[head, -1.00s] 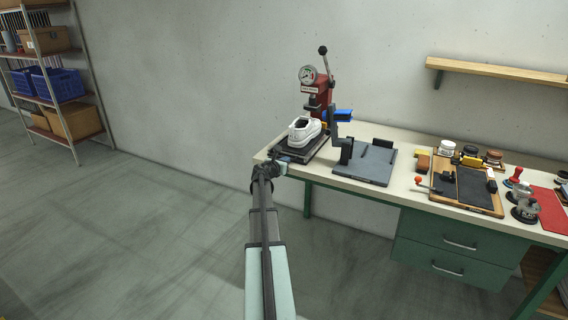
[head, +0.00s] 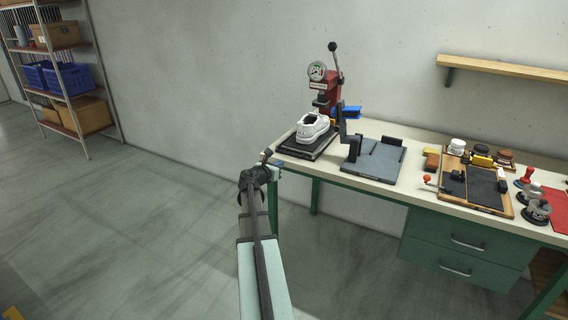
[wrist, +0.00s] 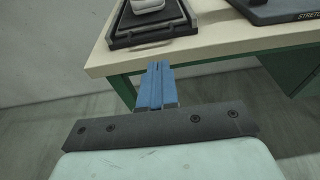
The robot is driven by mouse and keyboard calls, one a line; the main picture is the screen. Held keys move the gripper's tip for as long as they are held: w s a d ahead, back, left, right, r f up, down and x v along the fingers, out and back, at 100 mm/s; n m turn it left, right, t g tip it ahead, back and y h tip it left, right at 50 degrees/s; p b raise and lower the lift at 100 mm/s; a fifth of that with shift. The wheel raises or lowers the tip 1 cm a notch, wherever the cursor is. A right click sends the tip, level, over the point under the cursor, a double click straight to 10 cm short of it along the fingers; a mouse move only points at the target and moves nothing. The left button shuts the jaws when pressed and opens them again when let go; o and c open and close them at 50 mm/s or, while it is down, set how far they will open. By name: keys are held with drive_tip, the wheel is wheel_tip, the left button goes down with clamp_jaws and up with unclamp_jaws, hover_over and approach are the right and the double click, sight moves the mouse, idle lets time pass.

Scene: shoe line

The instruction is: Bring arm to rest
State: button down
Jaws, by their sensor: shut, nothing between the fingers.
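My arm reaches up from the bottom of the head view. My gripper (head: 271,166) is at the left front corner of the workbench (head: 391,193), apart from the white shoe. In the wrist view my gripper (wrist: 157,72) shows two blue fingers pressed together, shut and empty, in front of the bench edge. The white shoe (head: 314,127) sits on a black tray (head: 304,146) under the red press. Part of the shoe shows at the top of the wrist view (wrist: 148,5).
A red press (head: 327,88) with a gauge stands behind the shoe. A grey plate fixture (head: 378,161) is to its right, then a wooden board (head: 507,208) with tools. A shelf rack (head: 85,100) stands at the far left. The floor left of the bench is clear.

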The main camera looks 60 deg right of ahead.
drive_tip(key=shift+a+r, duration=0.15)
drive_tip(key=shift+a, duration=0.5)
